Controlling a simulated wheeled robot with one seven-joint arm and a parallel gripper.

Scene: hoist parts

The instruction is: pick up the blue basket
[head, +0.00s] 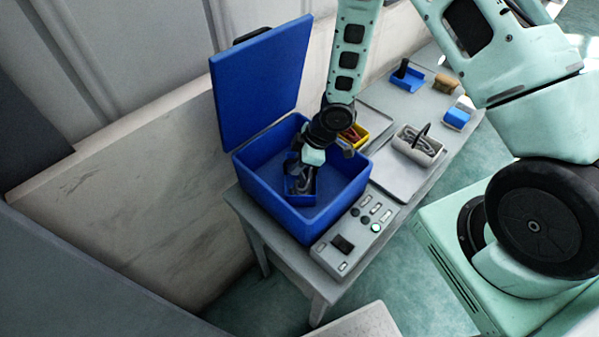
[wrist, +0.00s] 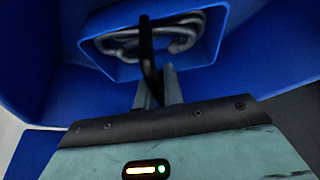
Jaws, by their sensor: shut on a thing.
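The blue basket (head: 311,187) is small and open-topped, and it is inside a large blue box (head: 265,188) whose lid (head: 258,85) stands open. In the wrist view the basket (wrist: 117,72) holds grey looped parts (wrist: 181,41), and a black handle (wrist: 147,48) arches over it. My gripper (head: 303,165) reaches down into the box from above. In the wrist view my gripper (wrist: 157,90) is shut on the black handle of the basket. Whether the basket touches the box floor cannot be told.
A grey control panel (head: 345,245) with buttons stands in front of the box. To the right on the table are a yellow bin (head: 353,136), a white basket (head: 417,146) with a dark handle, and small blue and tan items.

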